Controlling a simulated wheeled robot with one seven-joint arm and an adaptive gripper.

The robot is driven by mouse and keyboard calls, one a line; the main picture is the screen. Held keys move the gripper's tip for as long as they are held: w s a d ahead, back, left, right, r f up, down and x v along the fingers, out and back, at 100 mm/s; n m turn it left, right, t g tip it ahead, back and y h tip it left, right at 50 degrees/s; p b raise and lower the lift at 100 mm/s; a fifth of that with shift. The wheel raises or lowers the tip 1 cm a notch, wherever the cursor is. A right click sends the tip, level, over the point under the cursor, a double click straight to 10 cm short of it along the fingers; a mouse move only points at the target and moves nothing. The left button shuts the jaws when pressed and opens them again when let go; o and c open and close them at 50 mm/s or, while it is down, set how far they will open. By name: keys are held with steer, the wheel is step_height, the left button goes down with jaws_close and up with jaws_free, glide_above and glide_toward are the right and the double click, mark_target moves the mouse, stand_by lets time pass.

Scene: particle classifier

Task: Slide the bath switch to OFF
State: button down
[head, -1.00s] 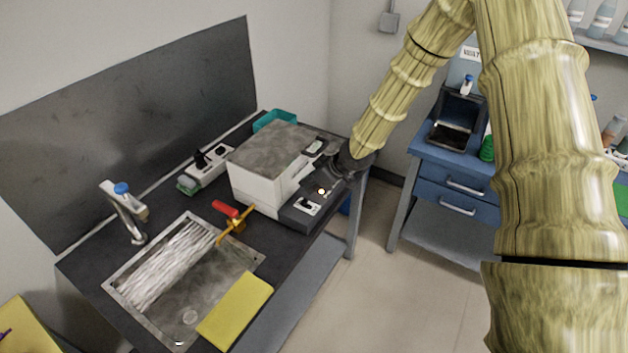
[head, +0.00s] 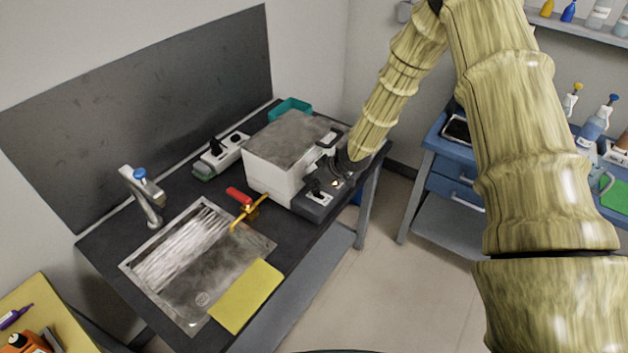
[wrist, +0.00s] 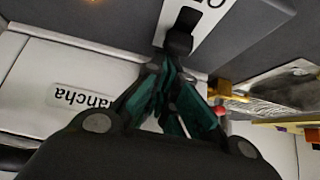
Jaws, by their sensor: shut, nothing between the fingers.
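The bath is a white box with a grey lid (head: 292,140) on the dark counter. Its dark front panel carries a white switch plate (head: 320,199) and a small lit lamp (head: 334,183). In the wrist view the black switch knob (wrist: 181,40) stands on the white plate, with part of a printed label, starting with an O, to its right. My gripper (wrist: 172,82) is shut and empty. Its dark green fingertips are right at the knob; I cannot tell whether they touch it. My wrist partly covers the panel in the head view.
A sink (head: 197,262) with a tap (head: 145,195), a red-handled yellow valve (head: 244,204) and a yellow board (head: 246,294) lie to the left. A blue cabinet (head: 440,180) stands right.

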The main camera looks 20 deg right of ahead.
steer(key=shift+s+d, duration=0.9)
steer(key=shift+s, duration=0.25)
steer(key=p+v, duration=0.7)
steer(key=v, duration=0.2)
steer(key=shift+r, duration=0.45)
steer(key=shift+d, duration=0.1)
steer(key=shift+s, duration=0.15)
